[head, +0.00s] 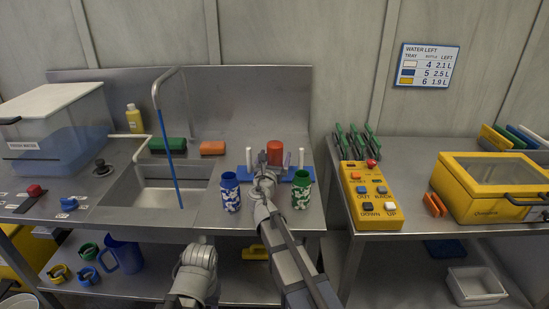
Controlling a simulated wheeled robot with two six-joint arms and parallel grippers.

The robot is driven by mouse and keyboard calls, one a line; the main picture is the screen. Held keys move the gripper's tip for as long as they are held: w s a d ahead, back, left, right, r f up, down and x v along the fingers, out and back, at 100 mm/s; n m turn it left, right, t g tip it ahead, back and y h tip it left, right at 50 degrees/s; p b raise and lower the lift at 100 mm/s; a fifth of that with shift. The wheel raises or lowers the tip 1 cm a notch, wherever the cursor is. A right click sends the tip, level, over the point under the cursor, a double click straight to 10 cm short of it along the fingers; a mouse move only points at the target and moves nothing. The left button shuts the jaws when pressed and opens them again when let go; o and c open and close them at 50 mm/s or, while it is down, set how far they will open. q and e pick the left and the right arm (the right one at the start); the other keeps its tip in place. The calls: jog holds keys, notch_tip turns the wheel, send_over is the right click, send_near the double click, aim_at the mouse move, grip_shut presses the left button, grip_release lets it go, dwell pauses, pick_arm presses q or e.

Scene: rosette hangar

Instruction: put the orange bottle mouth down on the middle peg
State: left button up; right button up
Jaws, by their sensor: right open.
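The orange bottle (275,152) is at the middle of the blue peg rack (285,176), between white pegs at the left (249,160) and right (301,158). It looks upright, with a closed, rounded end up. Its lower end and the middle peg are hidden behind my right gripper, so I cannot tell how it sits. My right gripper (264,181) is open, just in front of the rack and below the bottle in the picture. My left gripper (197,246) is low, in front of the counter edge; its fingers are not clear.
A blue-and-white patterned container (230,192) and a green-and-white one (301,191) stand either side of my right gripper. The sink (170,187) with its tall tap is to the left. A yellow button box (369,195) stands on the right counter.

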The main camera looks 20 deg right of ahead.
jog(key=v, duration=0.8)
jog(key=shift+w, duration=0.1)
dwell(0.8)
